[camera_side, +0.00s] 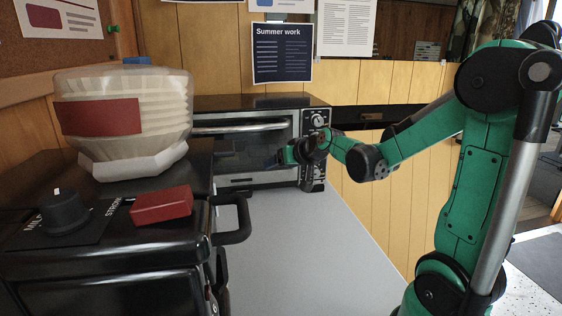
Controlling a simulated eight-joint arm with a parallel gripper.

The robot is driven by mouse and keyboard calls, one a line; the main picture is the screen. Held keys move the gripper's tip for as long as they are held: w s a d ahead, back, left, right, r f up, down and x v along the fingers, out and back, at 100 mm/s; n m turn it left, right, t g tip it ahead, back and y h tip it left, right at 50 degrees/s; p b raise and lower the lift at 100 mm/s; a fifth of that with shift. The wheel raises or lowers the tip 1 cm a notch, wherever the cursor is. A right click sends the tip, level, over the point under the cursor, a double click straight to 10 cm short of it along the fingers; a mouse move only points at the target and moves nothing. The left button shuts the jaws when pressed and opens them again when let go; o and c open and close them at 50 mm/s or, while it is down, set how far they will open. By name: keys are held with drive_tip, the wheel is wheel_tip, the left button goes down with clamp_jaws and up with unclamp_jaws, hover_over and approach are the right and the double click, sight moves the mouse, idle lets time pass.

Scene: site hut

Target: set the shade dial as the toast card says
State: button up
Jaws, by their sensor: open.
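A toaster oven (250,101) with a glass door stands at the back of the grey counter. Its control panel, on the right of its front, has a round dial (319,121) at the top. I cannot read its setting, nor tell if it is the shade dial. My gripper (285,156) is in front of the oven, below and left of that dial, and looks empty. Its jaws are small and dark here but open. Several papers hang on the walls, and I cannot tell which is the toast card.
A black machine (110,245) fills the left front, with a black knob (64,211) marked MILD and STRONG, a red block (161,205) and a black handle (236,220). The grey counter (290,250) is clear. A "Summer work" sheet (282,55) hangs above.

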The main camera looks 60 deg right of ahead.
drive_tip(key=s+a+n+g+y, duration=0.1)
drive_tip(key=s+a+n, duration=0.1)
drive_tip(key=a, duration=0.5)
drive_tip(key=s+a+n+g+y, duration=0.1)
drive_tip(key=s+a+n+y, duration=0.1)
drive_tip(key=a, duration=0.6)
drive_tip(key=shift+s+f+n, duration=0.15)
drive_tip(key=shift+s+n, duration=0.15)
drive_tip(key=shift+s, duration=0.05)
drive_tip(key=shift+s+a, duration=0.1)
drive_tip(key=s+a+f+n+g, duration=0.1)
drive_tip(key=s+a+n, duration=0.1)
drive_tip(key=s+a, duration=0.15)
drive_tip(key=w+d+r+m+t+h, duration=0.1)
drive_tip(key=w+d+r+m+h, duration=0.15)
drive_tip(key=d, duration=0.45)
drive_tip(key=w+d+r+m+t+h, duration=0.1)
drive_tip(key=w+d+m+h, duration=0.1)
drive_tip(key=d+h, duration=0.3)
drive_tip(key=w+d+r+m+t+h, duration=0.1)
drive_tip(key=w+d+r+m+h, duration=0.1)
drive_tip(key=d, duration=0.6)
drive_tip(key=w+d+f+t+h, duration=0.1)
drive_tip(key=d+f, duration=0.1)
drive_tip(key=d, duration=0.6)
drive_tip(key=w+d+f+t+h, duration=0.1)
drive_tip(key=d+f, duration=0.1)
drive_tip(key=d, duration=0.6)
drive_tip(key=shift+d, duration=0.3)
